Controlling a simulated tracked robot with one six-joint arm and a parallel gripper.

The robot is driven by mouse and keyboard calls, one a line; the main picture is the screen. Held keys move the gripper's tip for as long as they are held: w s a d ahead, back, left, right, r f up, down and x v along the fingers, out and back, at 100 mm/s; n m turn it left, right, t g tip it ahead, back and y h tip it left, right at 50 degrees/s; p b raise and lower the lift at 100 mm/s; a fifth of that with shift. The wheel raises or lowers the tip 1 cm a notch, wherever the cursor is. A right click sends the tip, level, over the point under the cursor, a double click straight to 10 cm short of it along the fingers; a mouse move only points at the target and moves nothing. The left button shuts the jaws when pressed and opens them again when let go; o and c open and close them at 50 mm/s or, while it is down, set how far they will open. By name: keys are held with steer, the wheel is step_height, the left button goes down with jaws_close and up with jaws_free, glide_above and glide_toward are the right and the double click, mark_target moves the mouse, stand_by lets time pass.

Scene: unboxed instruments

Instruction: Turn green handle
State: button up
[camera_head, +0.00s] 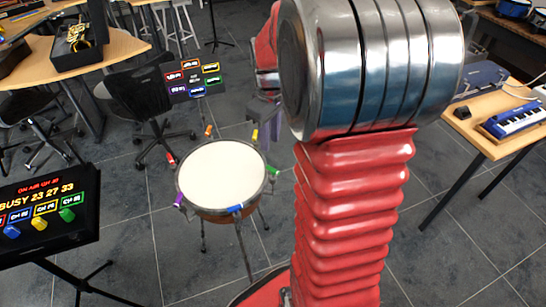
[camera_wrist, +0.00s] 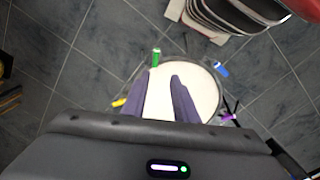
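The green handle (camera_head: 272,171) sits on the right rim of a round drum with a white head (camera_head: 222,175). In the wrist view the green handle (camera_wrist: 156,57) stands out at the drum's rim, just beyond my fingertips. My gripper (camera_wrist: 161,77) has its two fingers apart over the white drum head (camera_wrist: 203,92), with nothing seen between them. The left fingertip is nearest the green handle and appears apart from it; the height gap is hard to tell. In the head view my gripper (camera_head: 265,112) is partly hidden behind my red arm.
Other rim handles are yellow (camera_head: 254,135), orange (camera_head: 208,131), red (camera_head: 170,158), purple (camera_head: 179,201) and blue (camera_head: 234,209). A lit screen (camera_head: 45,215) stands left, another display (camera_head: 193,79) behind. A table with a blue keyboard (camera_head: 518,122) is right. Open floor surrounds the drum.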

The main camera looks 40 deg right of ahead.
steer(key=s+a+r+m+t, duration=0.1)
steer(key=s+a+r, duration=0.2)
steer(key=a, duration=0.3)
steer(key=s+a+r+m+t, duration=0.1)
steer(key=s+a+r+t, duration=0.1)
steer(key=s+a+r, duration=0.2)
steer(key=s+a+r+m+t, duration=0.1)
steer(key=s+a+r+t, duration=0.1)
steer(key=s+a, duration=0.5)
steer(key=a+r, duration=0.1)
steer(key=a, duration=0.2)
steer(key=shift+s+a+r, duration=0.2)
steer(key=shift+s+r, duration=0.05)
steer(key=shift+s, duration=0.1)
